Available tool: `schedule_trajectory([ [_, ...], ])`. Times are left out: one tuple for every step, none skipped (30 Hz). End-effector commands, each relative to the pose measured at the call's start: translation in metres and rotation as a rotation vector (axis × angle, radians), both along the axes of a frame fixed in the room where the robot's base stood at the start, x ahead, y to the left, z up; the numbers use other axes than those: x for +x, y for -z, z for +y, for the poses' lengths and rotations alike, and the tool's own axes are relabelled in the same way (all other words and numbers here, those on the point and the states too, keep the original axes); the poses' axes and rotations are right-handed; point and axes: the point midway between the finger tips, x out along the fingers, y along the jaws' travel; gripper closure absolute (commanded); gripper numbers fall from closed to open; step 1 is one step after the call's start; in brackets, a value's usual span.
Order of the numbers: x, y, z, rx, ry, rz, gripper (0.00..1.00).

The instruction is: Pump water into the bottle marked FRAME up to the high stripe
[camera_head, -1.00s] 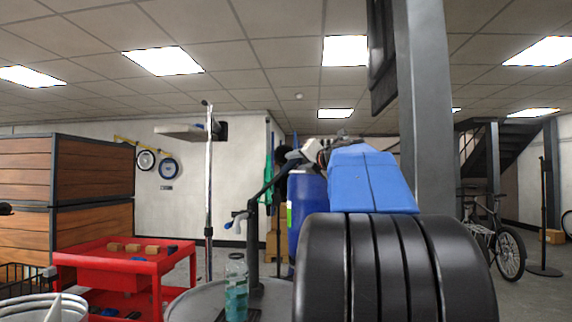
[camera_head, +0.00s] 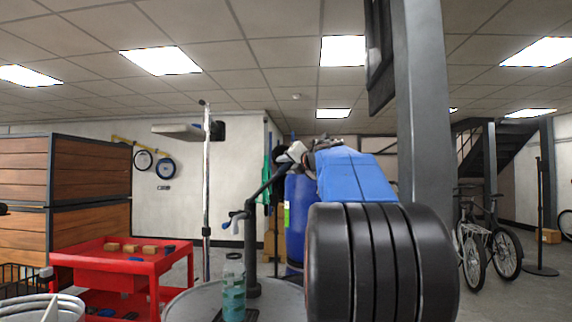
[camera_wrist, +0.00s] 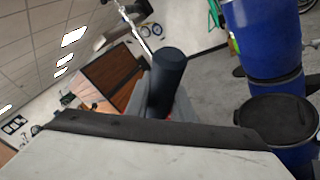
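A clear bottle (camera_head: 233,300) holding blue-green water stands at the drum top's front, below the spout of a dark hand pump (camera_head: 252,250). I cannot read a mark on it, and its stripes and exact water level are too small to tell. The pump's lever (camera_head: 268,184) slants up to the right. My gripper (camera_head: 291,153) is at the lever's upper end, partly hidden by my arm. In the wrist view, the lever's dark round grip (camera_wrist: 168,72) sits between the grey fingers, which look shut on it.
The pump stands on a grey round top (camera_head: 190,303). Blue barrels (camera_head: 295,215) stand behind. A red cart (camera_head: 110,265) with small blocks is at left, beside wooden crates (camera_head: 90,170). A grey post (camera_head: 424,120) and bicycles (camera_head: 488,245) are at right. A shiny pole (camera_head: 206,180) stands behind the cart.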

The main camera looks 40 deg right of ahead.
Motion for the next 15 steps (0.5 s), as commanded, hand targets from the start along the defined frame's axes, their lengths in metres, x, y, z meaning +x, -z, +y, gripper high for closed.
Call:
schedule_trajectory([
  [0.000, 0.000, 0.000, 0.000, 0.000, 0.000, 1.00],
  [0.000, 0.000, 0.000, 0.000, 0.000, 0.000, 1.00],
  [0.000, 0.000, 0.000, 0.000, 0.000, 0.000, 1.00],
  [0.000, 0.000, 0.000, 0.000, 0.000, 0.000, 1.00],
  [0.000, 0.000, 0.000, 0.000, 0.001, -0.001, 1.00],
  [0.000, 0.000, 0.000, 0.002, 0.000, -0.002, 1.00],
  [-0.001, 0.001, -0.001, 0.003, 0.001, -0.003, 1.00],
  [-0.001, 0.001, -0.001, 0.005, 0.000, -0.005, 1.00],
  [-0.002, 0.002, -0.001, 0.008, 0.001, -0.008, 1.00],
  [-0.002, 0.003, -0.002, 0.011, 0.001, -0.012, 1.00],
  [-0.003, 0.004, -0.002, 0.015, 0.001, -0.017, 1.00],
  [-0.004, 0.005, -0.004, 0.022, 0.002, -0.025, 1.00],
  [-0.005, 0.006, -0.004, 0.029, 0.002, -0.032, 1.00],
  [-0.006, 0.008, -0.005, 0.035, 0.002, -0.038, 1.00],
  [-0.008, 0.010, -0.007, 0.046, 0.002, -0.051, 1.00],
])
